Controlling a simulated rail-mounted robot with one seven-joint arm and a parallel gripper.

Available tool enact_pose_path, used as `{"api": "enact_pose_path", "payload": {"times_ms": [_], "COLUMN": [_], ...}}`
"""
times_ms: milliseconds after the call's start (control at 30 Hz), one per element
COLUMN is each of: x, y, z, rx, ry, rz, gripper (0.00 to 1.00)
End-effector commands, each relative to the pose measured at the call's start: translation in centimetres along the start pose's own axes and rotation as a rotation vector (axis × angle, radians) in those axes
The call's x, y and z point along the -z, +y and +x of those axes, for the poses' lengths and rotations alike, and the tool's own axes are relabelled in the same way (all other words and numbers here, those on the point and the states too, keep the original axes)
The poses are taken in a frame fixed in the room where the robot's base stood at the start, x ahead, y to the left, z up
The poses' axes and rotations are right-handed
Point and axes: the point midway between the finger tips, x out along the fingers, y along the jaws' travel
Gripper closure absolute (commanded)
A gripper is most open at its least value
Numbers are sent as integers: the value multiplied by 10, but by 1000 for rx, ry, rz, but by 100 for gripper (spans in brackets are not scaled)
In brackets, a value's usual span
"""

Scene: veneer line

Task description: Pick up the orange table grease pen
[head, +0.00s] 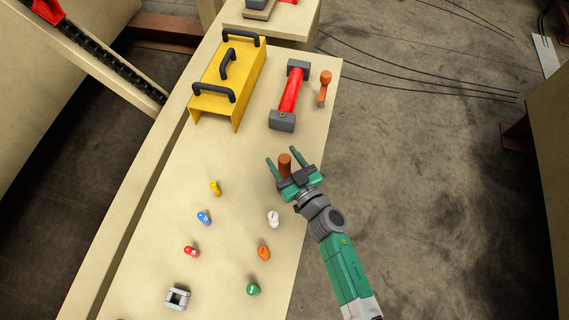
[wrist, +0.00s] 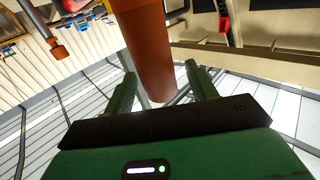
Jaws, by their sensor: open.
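An orange-brown cylinder (head: 285,164) stands at the right part of the bench, between the fingers of my gripper (head: 281,156). It also shows in the wrist view (wrist: 150,50), large, its lower end between the two green fingers. My gripper is open, with a visible gap on the sides of the cylinder. A similar orange-brown piece with a narrower stem (head: 325,86) is near the bench's right edge, further back. A small orange item (head: 264,253) lies nearer the front. I cannot tell for sure which one is the grease pen.
The bench (head: 165,225) also holds a yellow box with black handles (head: 235,80), a red tool with grey ends (head: 290,95), and small yellow (head: 215,187), blue (head: 204,218), white (head: 273,219), red (head: 191,251) and green (head: 253,289) items. A grey block (head: 177,298) is at front left.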

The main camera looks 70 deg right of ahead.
Motion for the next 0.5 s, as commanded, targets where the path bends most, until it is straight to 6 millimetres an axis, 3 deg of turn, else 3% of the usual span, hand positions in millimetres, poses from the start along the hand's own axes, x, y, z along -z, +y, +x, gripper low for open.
{"api": "enact_pose_path", "payload": {"times_ms": [67, 333, 500], "x": [0, 0, 1], "y": [0, 0, 0], "z": [0, 0, 0], "rx": [0, 0, 0], "ry": [0, 1, 2], "rz": [0, 0, 0], "gripper": [47, 100, 100]}}
